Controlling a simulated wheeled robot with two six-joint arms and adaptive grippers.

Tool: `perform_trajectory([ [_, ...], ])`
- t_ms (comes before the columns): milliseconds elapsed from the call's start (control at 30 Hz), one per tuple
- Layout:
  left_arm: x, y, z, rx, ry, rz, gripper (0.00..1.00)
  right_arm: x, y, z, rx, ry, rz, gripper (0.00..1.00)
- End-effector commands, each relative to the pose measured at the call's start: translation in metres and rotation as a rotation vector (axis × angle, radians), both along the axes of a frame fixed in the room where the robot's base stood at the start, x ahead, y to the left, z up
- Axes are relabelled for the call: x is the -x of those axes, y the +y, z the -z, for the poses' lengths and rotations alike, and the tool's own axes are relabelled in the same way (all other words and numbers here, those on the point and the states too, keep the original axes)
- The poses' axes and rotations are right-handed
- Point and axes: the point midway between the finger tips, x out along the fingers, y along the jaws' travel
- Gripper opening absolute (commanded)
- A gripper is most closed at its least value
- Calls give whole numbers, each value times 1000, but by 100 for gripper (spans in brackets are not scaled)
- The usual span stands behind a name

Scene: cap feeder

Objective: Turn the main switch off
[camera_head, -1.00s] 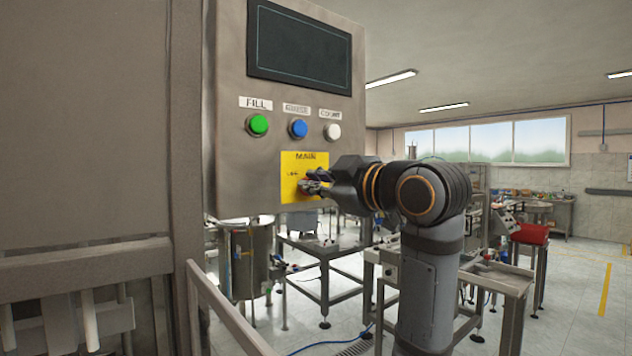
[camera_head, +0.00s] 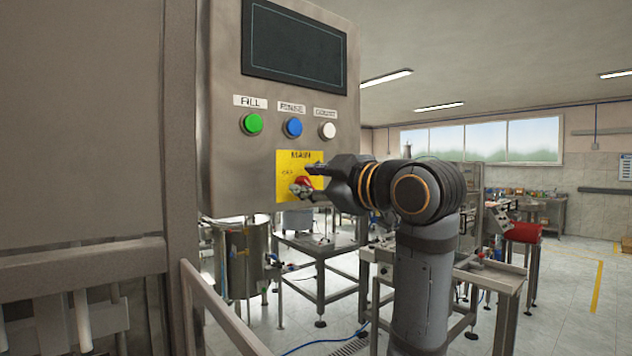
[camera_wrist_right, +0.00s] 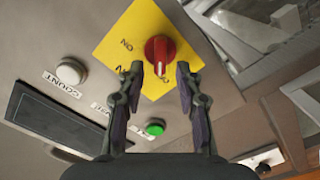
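The main switch is a red rotary knob (camera_head: 302,182) on a yellow plate (camera_head: 286,163) low on the grey control panel. In the right wrist view the knob (camera_wrist_right: 160,48) has a bar handle with a pale mark, pointing toward my gripper. My right gripper (camera_head: 306,178) is at the plate. The right wrist view shows its fingers (camera_wrist_right: 160,74) spread apart, one on each side of the knob's handle, with gaps. Plate lettering is partly hidden by a finger. My left gripper is not in view.
Above the plate are a green button (camera_head: 251,124), a blue button (camera_head: 292,128) and a white button (camera_head: 327,131), under a dark screen (camera_head: 295,44). A metal rail (camera_head: 222,312) runs below the panel. Metal tables (camera_head: 320,250) stand behind.

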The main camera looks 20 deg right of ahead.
Motion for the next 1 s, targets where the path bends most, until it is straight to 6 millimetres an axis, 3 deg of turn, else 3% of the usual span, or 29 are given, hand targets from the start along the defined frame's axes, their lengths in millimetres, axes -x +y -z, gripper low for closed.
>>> perform_trajectory([
  [133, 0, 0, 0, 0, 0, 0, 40, 18, -8, -1, 2, -4, 5, 35],
  [400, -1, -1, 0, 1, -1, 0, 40, 82, -32, 0, 6, -4, 8, 35],
  [500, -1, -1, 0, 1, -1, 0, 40, 96, -37, 0, 3, -3, 6, 35],
  [700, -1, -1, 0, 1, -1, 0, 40, 111, -40, 0, 2, -1, 1, 35],
  [1000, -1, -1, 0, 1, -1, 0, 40, 112, -40, 0, 1, 0, 0, 35],
])
